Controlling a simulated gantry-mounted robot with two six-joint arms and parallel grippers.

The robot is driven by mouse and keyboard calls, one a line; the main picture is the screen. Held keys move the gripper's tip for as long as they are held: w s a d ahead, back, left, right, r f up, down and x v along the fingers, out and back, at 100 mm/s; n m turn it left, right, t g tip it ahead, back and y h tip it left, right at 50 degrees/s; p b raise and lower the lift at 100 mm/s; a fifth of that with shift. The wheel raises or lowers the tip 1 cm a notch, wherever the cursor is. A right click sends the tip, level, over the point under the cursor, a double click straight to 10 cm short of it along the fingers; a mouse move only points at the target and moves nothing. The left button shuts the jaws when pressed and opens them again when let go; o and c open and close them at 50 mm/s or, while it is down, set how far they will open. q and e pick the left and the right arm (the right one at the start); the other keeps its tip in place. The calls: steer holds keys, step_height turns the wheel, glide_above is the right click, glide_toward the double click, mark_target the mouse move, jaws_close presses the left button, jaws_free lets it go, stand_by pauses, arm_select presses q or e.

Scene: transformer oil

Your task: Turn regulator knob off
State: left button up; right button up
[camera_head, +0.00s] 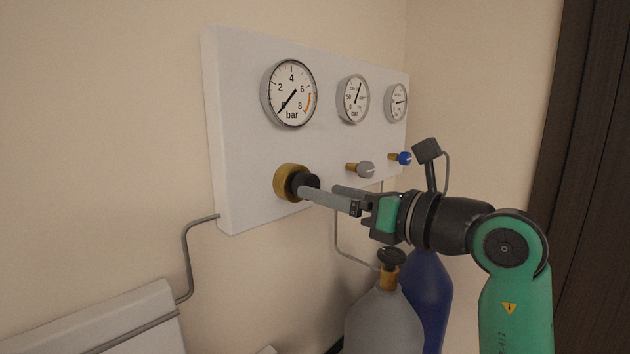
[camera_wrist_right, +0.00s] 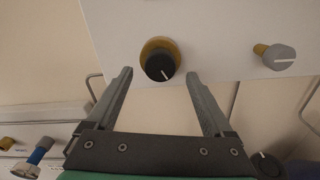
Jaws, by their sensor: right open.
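The regulator knob (camera_head: 304,184) is black and sits on a brass collar (camera_head: 288,181) on the white panel, below the large bar gauge (camera_head: 291,93). In the right wrist view the knob (camera_wrist_right: 160,67) shows a white pointer line, directed down and slightly right. My right gripper (camera_head: 327,193) reaches in from the right in front of the panel. In the wrist view its fingers (camera_wrist_right: 160,80) are apart, one on each side of the knob, with visible gaps between them and it. Contact is not seen. My left gripper is in neither view.
A grey knob (camera_head: 366,169) and a blue knob (camera_head: 404,158) sit to the right on the panel. Two smaller gauges are above them. A grey cylinder (camera_head: 384,318) and a blue cylinder (camera_head: 430,285) stand below. Thin pipes run along the wall.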

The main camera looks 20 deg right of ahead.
steer(key=x, duration=0.3)
steer(key=shift+w+a+p, duration=0.15)
steer(key=shift+w+p, duration=0.2)
steer(key=shift+p, duration=0.05)
jaws_close()
